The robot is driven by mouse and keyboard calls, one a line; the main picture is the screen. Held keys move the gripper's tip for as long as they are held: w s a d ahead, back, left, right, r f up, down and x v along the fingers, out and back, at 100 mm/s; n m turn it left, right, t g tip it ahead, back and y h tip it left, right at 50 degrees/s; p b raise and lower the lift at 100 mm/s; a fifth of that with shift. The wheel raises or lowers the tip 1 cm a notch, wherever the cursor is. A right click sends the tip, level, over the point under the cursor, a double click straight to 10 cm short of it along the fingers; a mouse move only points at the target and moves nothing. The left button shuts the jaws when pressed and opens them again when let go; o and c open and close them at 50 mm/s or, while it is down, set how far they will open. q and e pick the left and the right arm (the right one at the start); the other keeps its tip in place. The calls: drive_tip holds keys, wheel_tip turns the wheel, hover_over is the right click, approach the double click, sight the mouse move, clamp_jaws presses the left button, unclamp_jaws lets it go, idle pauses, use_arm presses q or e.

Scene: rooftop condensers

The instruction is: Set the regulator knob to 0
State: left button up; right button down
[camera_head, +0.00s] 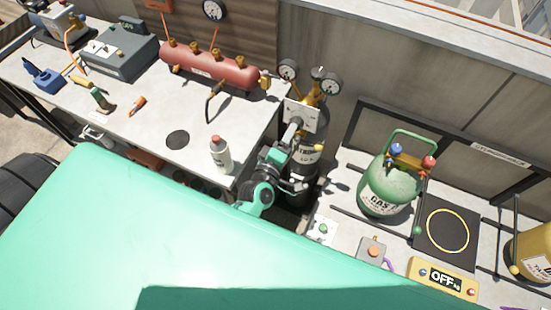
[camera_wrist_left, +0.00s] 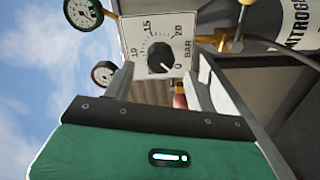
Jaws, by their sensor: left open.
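The regulator's white dial plate (camera_head: 307,110) sits at the top of a dark nitrogen cylinder (camera_head: 309,155) in the head view. In the left wrist view the plate (camera_wrist_left: 128,35) carries a black round knob (camera_wrist_left: 160,57) with a scale showing 10, 15, 20, 0 and BAR. A small pale mark on the knob seems to face lower right, near the 0; it is too small to be sure. My left gripper (camera_head: 296,127) is in front of the plate and hides the knob in the head view. Its fingers (camera_wrist_left: 158,88) are open, apart, with the knob beyond the gap.
Two gauges (camera_head: 288,69) flank the regulator. The bench at left holds a red manifold (camera_head: 210,66) and a white bottle (camera_head: 220,155). At right stand a green gas cylinder (camera_head: 388,188), a black scale plate (camera_head: 447,229) and an OFF display (camera_head: 443,279).

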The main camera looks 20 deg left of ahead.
use_arm(q)
drive_tip(key=s+b, duration=0.2)
drive_tip(key=s, duration=0.6)
drive_tip(key=shift+s+a, duration=0.15)
drive_tip(key=shift+s, duration=0.15)
drive_tip(key=s+d+f+m+g+h, duration=0.1)
drive_tip(key=s+f+m+g, duration=0.2)
drive_tip(key=f, duration=0.8)
drive_tip(key=s+d+f+m+g, duration=0.1)
drive_tip(key=s+f+m+g, duration=0.15)
drive_tip(key=f, duration=0.85)
drive_tip(key=s+f+m+g+h, duration=0.1)
drive_tip(key=s+f+m+g, duration=0.2)
drive_tip(key=f, duration=0.8)
drive_tip(key=s+a+f+m+g+y, duration=0.1)
drive_tip(key=s+a+f+m+g, duration=0.3)
drive_tip(key=s+f, duration=0.6)
drive_tip(key=s+a+f+m+g+y, duration=0.1)
drive_tip(key=s+a+f+m+g, duration=0.3)
drive_tip(key=s+a+f, duration=0.3)
drive_tip(key=s+f+m, duration=0.1)
drive_tip(key=s+f, duration=0.3)
drive_tip(key=s, duration=0.6)
drive_tip(key=shift+y, duration=0.3)
drive_tip(key=shift+g, duration=0.25)
drive_tip(key=shift+a, duration=0.1)
